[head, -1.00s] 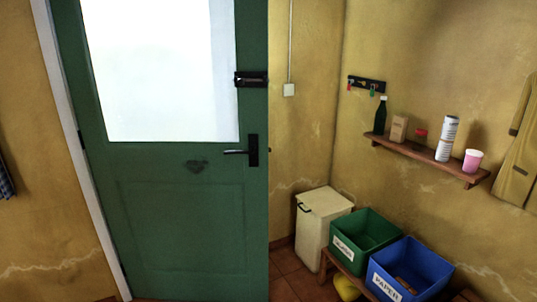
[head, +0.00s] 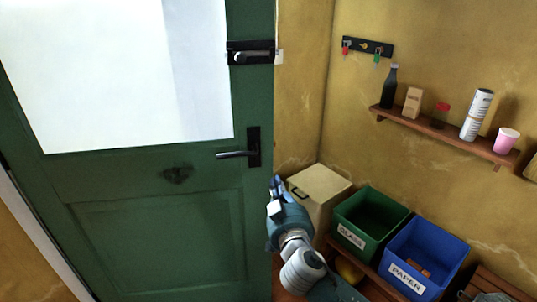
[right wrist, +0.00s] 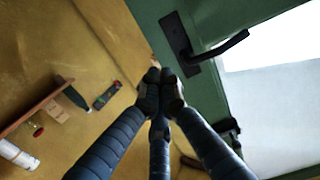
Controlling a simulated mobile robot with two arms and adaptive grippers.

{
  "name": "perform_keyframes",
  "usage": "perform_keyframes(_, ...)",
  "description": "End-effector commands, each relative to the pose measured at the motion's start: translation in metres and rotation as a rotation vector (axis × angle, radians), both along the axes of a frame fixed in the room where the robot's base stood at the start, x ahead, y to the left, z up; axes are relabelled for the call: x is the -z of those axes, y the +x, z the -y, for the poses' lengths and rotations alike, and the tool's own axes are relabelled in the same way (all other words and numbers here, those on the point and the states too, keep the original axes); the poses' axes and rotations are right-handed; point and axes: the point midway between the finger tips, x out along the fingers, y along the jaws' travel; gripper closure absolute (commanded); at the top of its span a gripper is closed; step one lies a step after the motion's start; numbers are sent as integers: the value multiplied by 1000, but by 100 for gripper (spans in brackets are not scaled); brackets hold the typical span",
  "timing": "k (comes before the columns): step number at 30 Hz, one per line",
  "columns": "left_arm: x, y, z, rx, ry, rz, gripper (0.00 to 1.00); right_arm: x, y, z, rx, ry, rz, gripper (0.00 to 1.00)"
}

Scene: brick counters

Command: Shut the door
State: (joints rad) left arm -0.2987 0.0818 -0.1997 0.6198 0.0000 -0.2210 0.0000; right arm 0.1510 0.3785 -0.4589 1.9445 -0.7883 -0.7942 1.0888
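The green door (head: 155,240) with a bright glass pane fills the left of the head view. Its right edge has no frame against it and stands in front of the yellow wall, so it looks open. The dark lever handle (head: 252,148) and a bolt latch (head: 250,53) sit near that edge. My right gripper (head: 276,184) is just right of the door edge, below handle height, holding nothing. In the right wrist view its fingertips (right wrist: 161,76) meet, close to the door edge (right wrist: 158,35) in the picture; contact cannot be told. My left gripper is not in view.
A cream bin (head: 322,187) stands behind my right gripper. A green glass crate (head: 372,222) and a blue paper crate (head: 428,252) stand to its right. A wall shelf (head: 450,135) holds a bottle, cans and a cup. A key rack (head: 367,47) hangs above.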

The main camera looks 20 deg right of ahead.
Motion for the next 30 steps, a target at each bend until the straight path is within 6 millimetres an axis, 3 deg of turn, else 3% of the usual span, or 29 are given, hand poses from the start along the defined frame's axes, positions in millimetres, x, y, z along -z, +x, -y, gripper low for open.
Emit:
perform_keyframes(5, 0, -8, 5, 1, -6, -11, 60, -13, 13, 2, 1, 7, 24, 100)
perform_keyframes(21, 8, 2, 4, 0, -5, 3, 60, -11, 117, 18, 2, 7, 22, 100)
perform_keyframes(30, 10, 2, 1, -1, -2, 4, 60, -10, 137, 21, -1, 9, 21, 100)
